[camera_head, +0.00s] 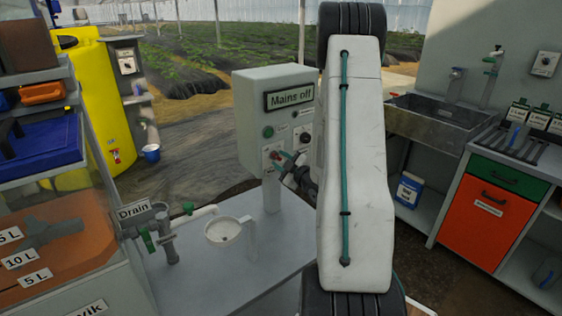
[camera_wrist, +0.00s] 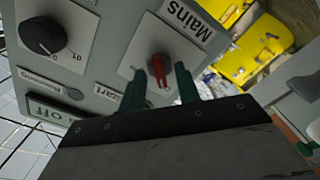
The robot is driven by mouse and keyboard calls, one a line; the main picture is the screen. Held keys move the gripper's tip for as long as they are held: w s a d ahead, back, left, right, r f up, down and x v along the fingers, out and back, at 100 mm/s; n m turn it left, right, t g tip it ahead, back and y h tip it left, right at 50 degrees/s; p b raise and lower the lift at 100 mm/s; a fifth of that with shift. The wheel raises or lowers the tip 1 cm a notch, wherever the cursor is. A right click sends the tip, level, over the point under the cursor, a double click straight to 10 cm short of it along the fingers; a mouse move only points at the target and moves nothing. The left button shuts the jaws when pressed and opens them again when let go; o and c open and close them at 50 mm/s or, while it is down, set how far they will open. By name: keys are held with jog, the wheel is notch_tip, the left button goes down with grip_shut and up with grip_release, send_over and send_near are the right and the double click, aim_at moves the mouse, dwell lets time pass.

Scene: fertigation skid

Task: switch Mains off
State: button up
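The grey control box (camera_head: 262,120) stands on a post at the middle of the head view. Its display (camera_head: 289,97) reads "Mains off". The red Mains switch (camera_wrist: 158,70) is on a white plate under a "Mains" label (camera_wrist: 182,18) in the wrist view. Its handle runs roughly up and down in that picture. My gripper (camera_wrist: 160,75) is open, with one green finger on each side of the red handle. I cannot tell whether either finger touches it. In the head view my gripper (camera_head: 284,158) is at the box's lower front, partly hidden by my arm.
A black rotary knob (camera_wrist: 43,36) and the "Start" label (camera_wrist: 106,93) are on the same panel. A drain pipe (camera_head: 167,240) and a white cup (camera_head: 222,232) are on the bench at left. A sink (camera_head: 440,118) and an orange cabinet (camera_head: 488,215) stand at right.

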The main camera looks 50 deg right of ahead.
jog(key=v, duration=0.7)
jog(key=shift+s, duration=0.25)
jog(key=s+f+m+g, duration=0.7)
jog(key=f+g, duration=0.2)
jog(key=g, duration=0.3)
jog(key=s+a+r+g+y, duration=0.1)
jog(key=s+a+r, duration=0.2)
jog(key=a+r, duration=0.5)
jog(key=s+a+r+g+y, duration=0.1)
jog(key=s+a+r, duration=0.3)
jog(key=a+r, duration=0.5)
jog(key=s+a+r+g+y, duration=0.2)
jog(key=a+r, duration=0.7)
jog(key=a, duration=1.1)
jog(key=shift+s+r+n, duration=0.25)
jog(key=shift+s+n, duration=0.05)
jog(key=shift+s, duration=0.6)
